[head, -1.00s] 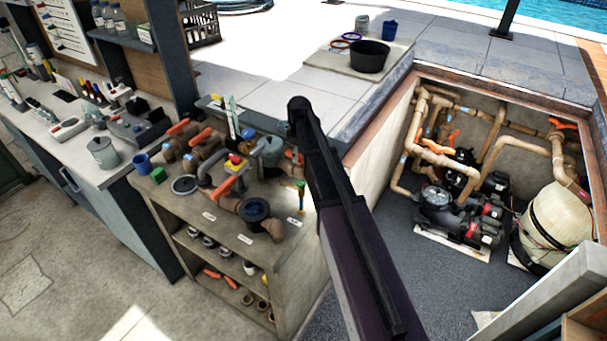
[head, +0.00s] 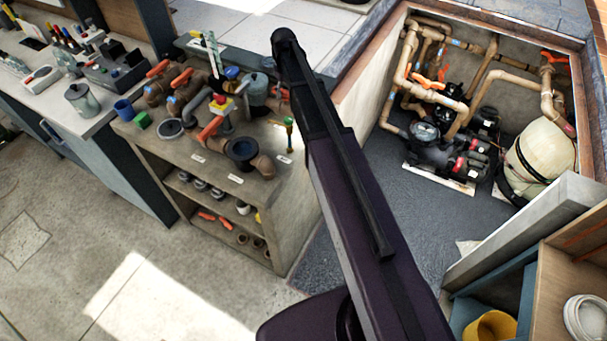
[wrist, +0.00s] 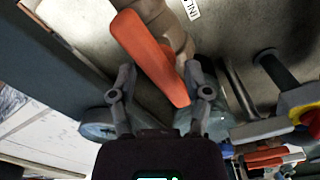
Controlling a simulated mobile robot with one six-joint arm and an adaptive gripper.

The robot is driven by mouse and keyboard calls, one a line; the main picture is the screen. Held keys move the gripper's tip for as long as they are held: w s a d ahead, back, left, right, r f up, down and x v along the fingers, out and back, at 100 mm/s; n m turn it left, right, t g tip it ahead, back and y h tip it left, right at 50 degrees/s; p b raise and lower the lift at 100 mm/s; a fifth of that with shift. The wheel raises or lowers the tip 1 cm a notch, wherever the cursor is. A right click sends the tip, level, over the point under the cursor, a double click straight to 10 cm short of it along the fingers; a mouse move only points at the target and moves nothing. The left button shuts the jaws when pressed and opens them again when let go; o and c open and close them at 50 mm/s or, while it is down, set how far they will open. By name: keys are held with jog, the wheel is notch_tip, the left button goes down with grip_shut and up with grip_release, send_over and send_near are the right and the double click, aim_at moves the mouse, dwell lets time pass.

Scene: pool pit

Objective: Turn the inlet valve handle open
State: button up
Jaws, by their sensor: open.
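In the wrist view, an orange valve handle (wrist: 150,57) on a tan pipe fitting (wrist: 168,22) lies between the fingers of my gripper (wrist: 160,75). The fingers are open and apart on either side of the handle, whose lower end sits nearer the right finger. I cannot tell if a finger touches it. A label (wrist: 192,8) partly reading "INL" is beside the fitting. In the head view, an orange handle (head: 211,128) stands on the bench's pipework near the front labels; I cannot tell for sure that it is the same one. My gripper is not visible there.
A yellow and red part (wrist: 304,115) is close on the right in the wrist view. A pump pit (head: 440,195) lies to the right.

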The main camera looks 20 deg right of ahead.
aim_at(286, 92)
jog(key=m, duration=1.2)
notch_tip(286, 92, up, 14)
jog(key=p, duration=1.4)
jog(key=s+a+n, duration=0.1)
jog(key=s+n, duration=0.4)
jog(key=s, duration=0.9)
jog(key=s+f+n+b, duration=0.3)
jog(key=s+f+b, duration=0.2)
jog(key=s, duration=0.3)
jog(key=s+f+b, duration=0.2)
jog(key=f+b, duration=0.8)
jog(key=s+f+b, duration=0.2)
jog(key=f+b, duration=0.9)
jog(key=shift+s+a+n, duration=0.2)
jog(key=shift+a+n, duration=0.1)
jog(key=shift+a, duration=0.05)
